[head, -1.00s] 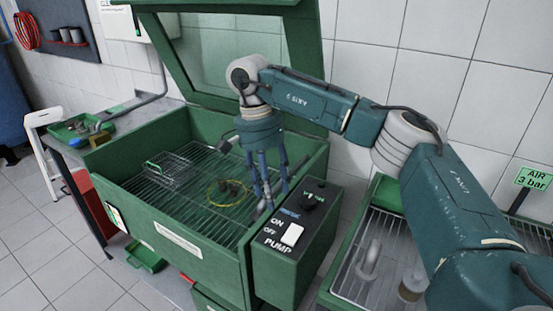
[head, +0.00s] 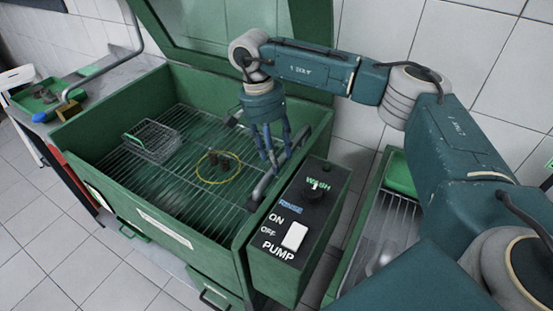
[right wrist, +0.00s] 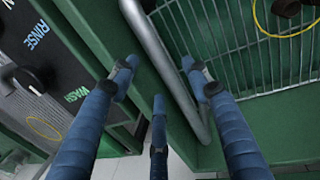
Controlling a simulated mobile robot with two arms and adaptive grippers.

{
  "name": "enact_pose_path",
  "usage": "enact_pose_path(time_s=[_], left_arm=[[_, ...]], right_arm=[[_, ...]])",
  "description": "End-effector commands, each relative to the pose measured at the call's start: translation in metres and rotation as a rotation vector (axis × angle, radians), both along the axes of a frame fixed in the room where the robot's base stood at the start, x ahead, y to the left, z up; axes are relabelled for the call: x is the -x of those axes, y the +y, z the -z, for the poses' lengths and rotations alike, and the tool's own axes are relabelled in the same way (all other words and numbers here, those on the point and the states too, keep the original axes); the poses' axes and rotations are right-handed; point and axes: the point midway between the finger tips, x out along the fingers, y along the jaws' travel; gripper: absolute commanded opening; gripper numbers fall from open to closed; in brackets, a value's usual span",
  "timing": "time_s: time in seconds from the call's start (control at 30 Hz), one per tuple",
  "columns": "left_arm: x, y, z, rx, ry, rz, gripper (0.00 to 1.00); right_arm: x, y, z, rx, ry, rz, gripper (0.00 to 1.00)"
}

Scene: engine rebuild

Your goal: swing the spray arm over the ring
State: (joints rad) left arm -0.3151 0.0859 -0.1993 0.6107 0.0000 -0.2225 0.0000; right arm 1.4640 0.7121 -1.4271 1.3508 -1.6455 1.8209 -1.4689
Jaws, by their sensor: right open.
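The spray arm (head: 270,180) is a grey metal tube at the right wall of the green wash tank, partly hidden behind my fingers. It crosses the right wrist view (right wrist: 165,62) as a slanting tube. The yellow ring (head: 240,172) lies on the tank's wire grate, to the left of the tube, with small brown parts inside it. The tube is not over the ring. My right gripper (head: 279,157) points down, open, with its blue fingers around or just above the tube; contact is unclear. In the right wrist view the fingers (right wrist: 158,82) lie on both sides of the tube. My left gripper is out of view.
A wire basket (head: 152,142) sits on the grate at left. The raised lid (head: 150,30) stands behind. The control box (head: 300,225) with knob and pump switch stands close at the right. The grate's front left is clear.

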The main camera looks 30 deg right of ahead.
Motion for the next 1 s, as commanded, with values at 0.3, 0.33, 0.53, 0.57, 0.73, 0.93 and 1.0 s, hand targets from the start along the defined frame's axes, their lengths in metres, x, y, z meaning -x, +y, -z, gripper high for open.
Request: enact_pose_path(time_s=[0.3, 0.33, 0.53, 0.57, 0.73, 0.93, 1.0], left_arm=[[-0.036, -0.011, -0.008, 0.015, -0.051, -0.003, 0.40], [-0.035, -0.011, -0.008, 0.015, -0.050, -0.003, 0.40], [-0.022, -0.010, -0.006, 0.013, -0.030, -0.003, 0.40], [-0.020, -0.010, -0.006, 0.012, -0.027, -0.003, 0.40], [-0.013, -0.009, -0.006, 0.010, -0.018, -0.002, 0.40], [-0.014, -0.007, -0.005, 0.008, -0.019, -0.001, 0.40], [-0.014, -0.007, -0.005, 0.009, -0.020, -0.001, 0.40]], right_arm=[[0.004, -0.003, 0.027, 0.000, -0.001, 0.000, 0.47], [0.005, -0.003, 0.027, 0.000, -0.001, 0.000, 0.47], [0.005, -0.003, 0.028, 0.000, -0.001, 0.000, 0.47], [0.005, -0.003, 0.028, 0.000, -0.001, 0.000, 0.45], [0.005, -0.003, 0.028, 0.000, -0.001, 0.000, 0.12], [0.004, -0.003, 0.028, -0.001, -0.001, 0.000, 0.00], [0.004, -0.003, 0.028, 0.000, -0.001, 0.002, 0.00]])
